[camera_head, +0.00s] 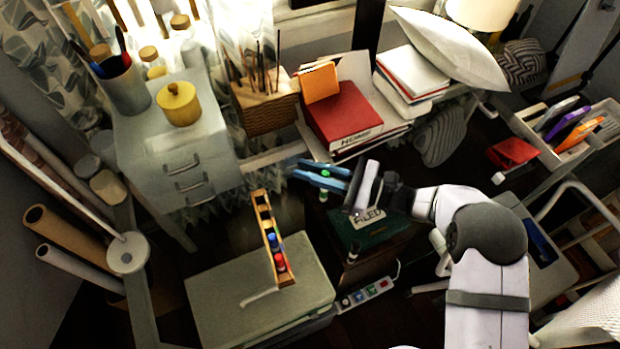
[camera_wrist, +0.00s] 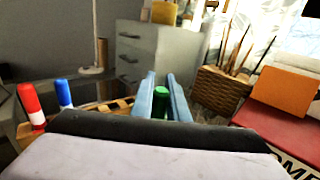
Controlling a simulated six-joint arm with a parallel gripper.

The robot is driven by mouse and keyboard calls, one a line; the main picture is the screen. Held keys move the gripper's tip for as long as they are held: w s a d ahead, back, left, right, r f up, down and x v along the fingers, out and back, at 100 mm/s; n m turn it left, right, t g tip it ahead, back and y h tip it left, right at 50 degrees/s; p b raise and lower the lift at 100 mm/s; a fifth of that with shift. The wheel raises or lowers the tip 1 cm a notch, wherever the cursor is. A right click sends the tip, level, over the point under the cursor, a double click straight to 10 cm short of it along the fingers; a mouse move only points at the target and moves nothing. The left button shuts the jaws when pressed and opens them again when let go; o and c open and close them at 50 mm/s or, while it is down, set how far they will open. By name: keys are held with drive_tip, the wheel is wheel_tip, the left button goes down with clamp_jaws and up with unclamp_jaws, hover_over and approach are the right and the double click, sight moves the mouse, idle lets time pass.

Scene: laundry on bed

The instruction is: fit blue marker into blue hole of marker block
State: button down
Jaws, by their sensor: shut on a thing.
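My gripper (camera_head: 322,173) is shut on a green marker (camera_head: 323,196), held upright in the air to the right of the marker block. In the wrist view the green marker (camera_wrist: 161,95) shows between the two blue fingers (camera_wrist: 160,92). The marker block (camera_head: 264,215) is a long wooden strip with a row of holes, on a pale box. The blue marker (camera_head: 272,239) stands in the block, apart from my gripper; it also shows in the wrist view (camera_wrist: 64,92). A red marker (camera_head: 280,262) stands beside it, nearer the block's front end. The hole colours are too small to tell.
A white drawer cabinet (camera_head: 180,155) stands behind left. A wicker basket (camera_head: 265,115) and red book (camera_head: 345,115) are behind my gripper. A dark green box (camera_head: 365,225) is below it.

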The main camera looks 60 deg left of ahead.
drive_tip(key=shift+f, duration=0.1)
drive_tip(key=shift+f+p, duration=0.5)
drive_tip(key=shift+f, duration=1.45)
drive_tip(key=shift+f, duration=0.2)
drive_tip(key=c, duration=1.7)
unclamp_jaws()
drive_tip(key=shift+r, duration=0.1)
drive_tip(key=shift+b+v, duration=2.3)
drive_tip(key=shift+v, duration=3.7)
